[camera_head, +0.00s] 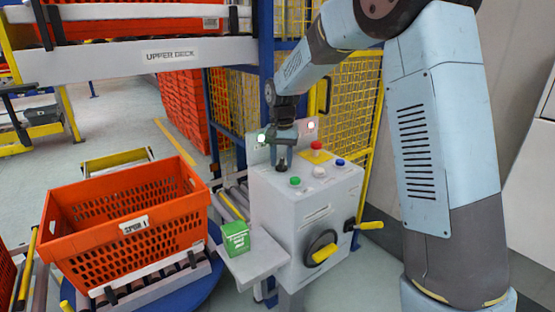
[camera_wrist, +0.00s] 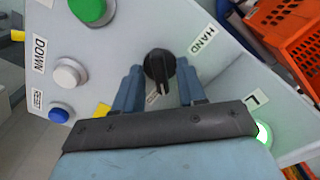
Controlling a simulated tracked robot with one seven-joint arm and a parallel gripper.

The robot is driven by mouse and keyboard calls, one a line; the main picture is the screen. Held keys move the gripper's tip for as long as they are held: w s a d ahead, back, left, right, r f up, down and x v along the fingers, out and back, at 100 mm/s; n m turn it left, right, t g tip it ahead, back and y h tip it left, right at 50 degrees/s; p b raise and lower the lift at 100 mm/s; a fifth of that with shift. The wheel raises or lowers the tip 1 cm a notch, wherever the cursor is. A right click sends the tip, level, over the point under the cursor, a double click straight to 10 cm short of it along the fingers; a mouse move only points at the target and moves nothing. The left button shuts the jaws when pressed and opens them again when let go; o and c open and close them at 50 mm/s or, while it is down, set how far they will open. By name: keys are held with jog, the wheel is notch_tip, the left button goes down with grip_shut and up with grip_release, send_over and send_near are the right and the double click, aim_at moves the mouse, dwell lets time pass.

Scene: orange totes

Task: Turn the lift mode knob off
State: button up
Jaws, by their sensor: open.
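The lift mode knob (camera_wrist: 160,66) is a black selector knob on the grey control box, in the wrist view just beyond and between my fingertips. A HAND label (camera_wrist: 202,40) is beside it, and another small label lies partly hidden by the knob. My gripper (camera_wrist: 157,85) is open, with one blue finger on each side of the knob; I cannot tell whether either touches it. In the head view my gripper (camera_head: 283,160) points down at the top left of the control box (camera_head: 285,215), and it hides most of the knob.
Green (camera_head: 295,181), white (camera_head: 319,171) and blue (camera_head: 340,162) buttons and a red emergency button (camera_head: 316,147) share the box top. A yellow-handled crank (camera_head: 323,252) is on its front. An orange tote (camera_head: 130,235) and a green box (camera_head: 236,238) are at left.

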grip_shut()
dwell(0.3)
jog(key=shift+a, duration=0.45)
jog(key=shift+d, duration=0.3)
jog(key=shift+n, duration=0.5)
jog(key=n, duration=0.3)
jog(key=shift+d+n, duration=0.1)
jog(key=shift+n, duration=2.2)
